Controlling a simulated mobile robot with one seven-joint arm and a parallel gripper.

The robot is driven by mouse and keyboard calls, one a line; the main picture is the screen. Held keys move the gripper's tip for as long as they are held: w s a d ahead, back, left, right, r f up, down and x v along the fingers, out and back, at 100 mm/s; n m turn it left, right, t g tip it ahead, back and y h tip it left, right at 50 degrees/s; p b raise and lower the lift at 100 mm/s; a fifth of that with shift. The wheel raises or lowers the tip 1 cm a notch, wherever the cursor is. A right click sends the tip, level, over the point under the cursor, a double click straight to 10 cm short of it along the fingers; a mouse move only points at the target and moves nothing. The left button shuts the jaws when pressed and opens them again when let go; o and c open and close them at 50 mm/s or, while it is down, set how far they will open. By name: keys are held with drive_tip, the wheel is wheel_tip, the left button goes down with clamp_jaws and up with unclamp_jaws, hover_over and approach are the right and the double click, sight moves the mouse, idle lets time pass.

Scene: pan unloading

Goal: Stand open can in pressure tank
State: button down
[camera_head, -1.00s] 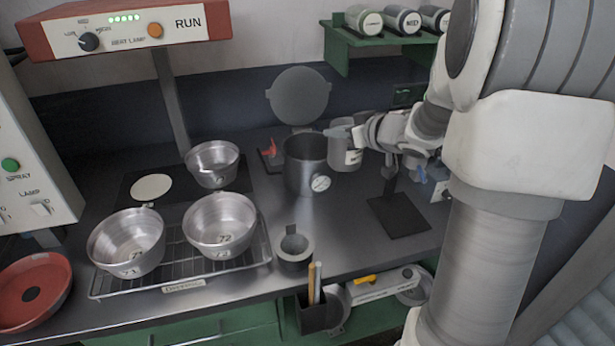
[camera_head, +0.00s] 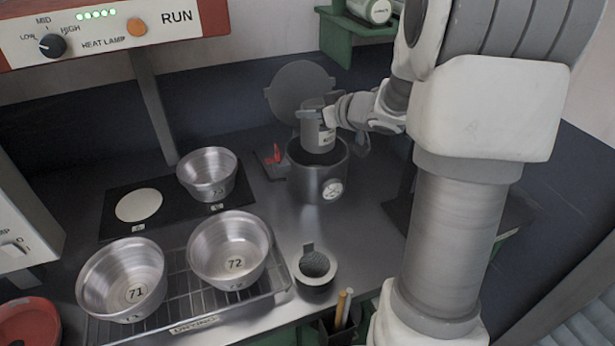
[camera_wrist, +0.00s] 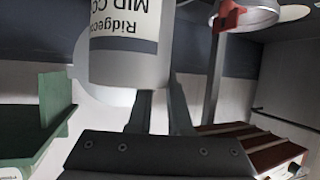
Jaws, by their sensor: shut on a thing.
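The open can is a grey cylinder with a pale label (camera_head: 318,138), upright over the mouth of the pressure tank. In the wrist view its label (camera_wrist: 125,22) appears upside down. My gripper (camera_head: 325,117) is shut on the can near its upper part; its fingers (camera_wrist: 160,110) reach the can in the wrist view. The pressure tank (camera_head: 310,184) is a dark grey pot with a round gauge on its front. Its round lid (camera_head: 300,88) stands open behind. I cannot tell whether the can's bottom is below the tank's rim.
A red-handled part (camera_head: 273,155) lies left of the tank. Pan 71 (camera_head: 122,283) and pan 72 (camera_head: 229,251) sit on a wire rack; another pan (camera_head: 207,175) stands behind. A small grey cup (camera_head: 314,271) is in front. A green shelf (camera_head: 345,40) hangs at the back.

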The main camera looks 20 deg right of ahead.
sight(308, 149)
drive_tip(key=shift+w, duration=0.15)
wheel_tip(308, 149, down, 10)
drive_tip(key=b, duration=0.3)
drive_tip(key=shift+r, duration=0.1)
drive_tip(key=shift+f+b, duration=0.5)
drive_tip(key=shift+f, duration=0.15)
drive_tip(key=c, duration=0.8)
unclamp_jaws()
